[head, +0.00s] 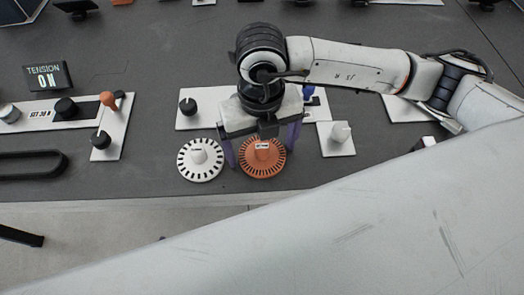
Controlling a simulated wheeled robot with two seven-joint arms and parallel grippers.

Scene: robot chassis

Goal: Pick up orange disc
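The orange disc (262,166) lies flat on the dark table near its front edge, with slots around its rim and a raised hub with a small label. My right gripper (260,155) is over it, pointing down, with its two purple fingers spread wide, one on the left side and one on the right side of the disc. Whether the fingers touch the rim cannot be told. My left gripper is not in view.
White panels with knobs lie behind the gripper, and a white plate with a white knob (340,132) is to the right. At left are a black "TENSION ON" display (47,77), an orange-knobbed lever (110,101) and a black loop (30,163). The table's front edge is close.

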